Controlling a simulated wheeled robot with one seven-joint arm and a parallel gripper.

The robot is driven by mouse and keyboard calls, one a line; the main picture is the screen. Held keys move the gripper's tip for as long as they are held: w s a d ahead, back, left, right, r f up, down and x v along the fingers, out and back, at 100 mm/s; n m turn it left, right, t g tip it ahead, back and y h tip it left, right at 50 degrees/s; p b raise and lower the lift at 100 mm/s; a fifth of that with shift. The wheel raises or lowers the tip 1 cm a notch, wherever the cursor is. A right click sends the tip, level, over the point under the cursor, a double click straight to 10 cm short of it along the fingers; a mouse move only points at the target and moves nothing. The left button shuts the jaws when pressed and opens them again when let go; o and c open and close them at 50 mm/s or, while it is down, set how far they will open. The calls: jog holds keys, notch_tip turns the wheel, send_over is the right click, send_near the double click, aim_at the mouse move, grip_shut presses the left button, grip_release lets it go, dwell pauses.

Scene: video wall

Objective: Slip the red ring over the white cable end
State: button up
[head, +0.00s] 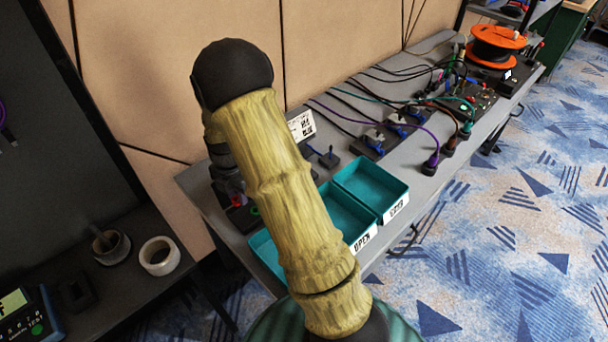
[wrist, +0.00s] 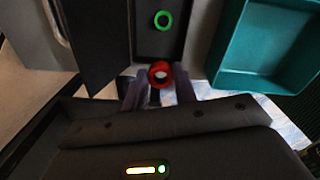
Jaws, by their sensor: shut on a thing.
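The red ring (wrist: 152,76) is between the two fingertips of my gripper (wrist: 160,92) in the wrist view, and the gripper is shut on it. A pale patch shows through the ring's hole; I cannot tell whether it is the white cable end or background. In the head view a small red spot (head: 237,202) shows beside my arm, which hides most of the gripper. I cannot clearly make out the white cable end in either view.
A green ring (wrist: 157,20) lies in a dark tray (wrist: 145,48) just beyond the gripper. A teal bin (wrist: 226,80) stands to the right. Teal bins (head: 372,187) line the grey bench (head: 330,92), with cables and dark boxes farther back.

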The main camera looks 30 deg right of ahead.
jog(key=r+m+p, duration=0.2)
jog(key=m+p, duration=0.2)
jog(key=s+r+m+p, duration=0.1)
jog(key=m+p, duration=0.3)
jog(key=r+m+p, duration=0.2)
jog(key=m+p, duration=0.2)
jog(key=p, duration=0.1)
jog(key=shift+s+a+r, duration=0.2)
jog(key=shift+s+r, duration=0.1)
jog(key=shift+r, duration=0.05)
jog(key=r+m+p, duration=0.1)
jog(key=m+p, duration=0.2)
jog(key=m, duration=0.1)
jog(key=s+r+m+p, duration=0.1)
jog(key=m+p, duration=0.2)
jog(key=m, duration=0.1)
jog(key=s+r+m+p, duration=0.1)
jog(key=m+p, duration=0.2)
jog(key=shift+s+d+r+m+p, duration=0.2)
jog(key=shift+r+m+p, duration=0.1)
jog(key=shift+m+p, duration=0.1)
jog(key=shift+f, duration=0.1)
